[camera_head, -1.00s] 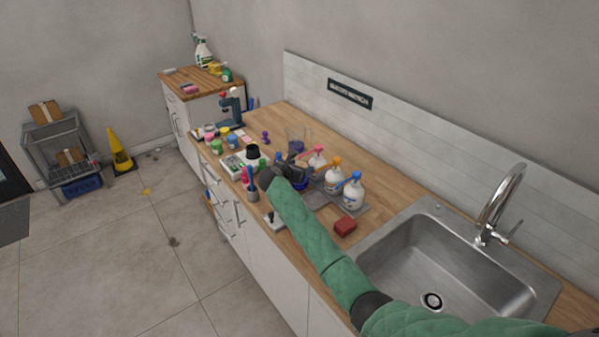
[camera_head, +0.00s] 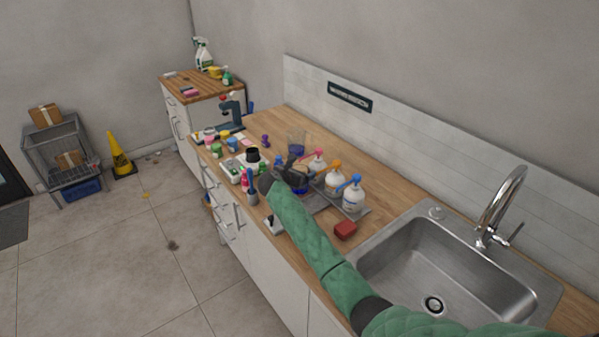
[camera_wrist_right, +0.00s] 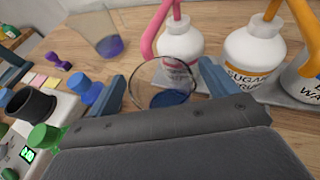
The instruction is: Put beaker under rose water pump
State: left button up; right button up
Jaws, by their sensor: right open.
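In the right wrist view a clear glass beaker (camera_wrist_right: 163,84) with dark blue contents stands between the two fingers of my open right gripper (camera_wrist_right: 163,92). It is in front of the white bottle with the pink pump (camera_wrist_right: 176,48), whose label is partly hidden by the glass. The pink spout bends down near the beaker's rim. In the head view the right gripper (camera_head: 288,178) partly covers this beaker (camera_head: 300,189). A second, taller beaker (camera_wrist_right: 99,32) with purple-blue contents stands further back, also in the head view (camera_head: 296,142). My left gripper is out of view.
The orange-pump bottle (camera_head: 337,180), labelled sugar syrup, and the blue-pump bottle (camera_head: 353,196) stand to the right on a grey tray. A red block (camera_head: 345,229) lies near the sink (camera_head: 440,265). Scales and small jars crowd the left. Counter behind the bottles is clear.

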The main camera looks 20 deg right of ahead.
jog(key=shift+s+a+r+p, duration=0.15)
jog(key=shift+a+r+p, duration=0.05)
jog(key=shift+r+p, duration=0.15)
jog(key=p+v, duration=0.2)
jog(key=v, duration=0.1)
jog(key=shift+p, duration=0.35)
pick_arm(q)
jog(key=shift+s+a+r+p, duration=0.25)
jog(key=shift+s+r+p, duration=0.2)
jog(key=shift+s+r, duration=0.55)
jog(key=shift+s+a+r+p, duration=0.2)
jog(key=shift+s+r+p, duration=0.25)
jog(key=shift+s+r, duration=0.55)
pick_arm(e)
jog(key=v, duration=0.8)
jog(key=shift+a, duration=0.2)
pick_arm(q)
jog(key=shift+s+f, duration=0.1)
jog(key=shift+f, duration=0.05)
pick_arm(e)
jog(key=shift+s+f, duration=0.1)
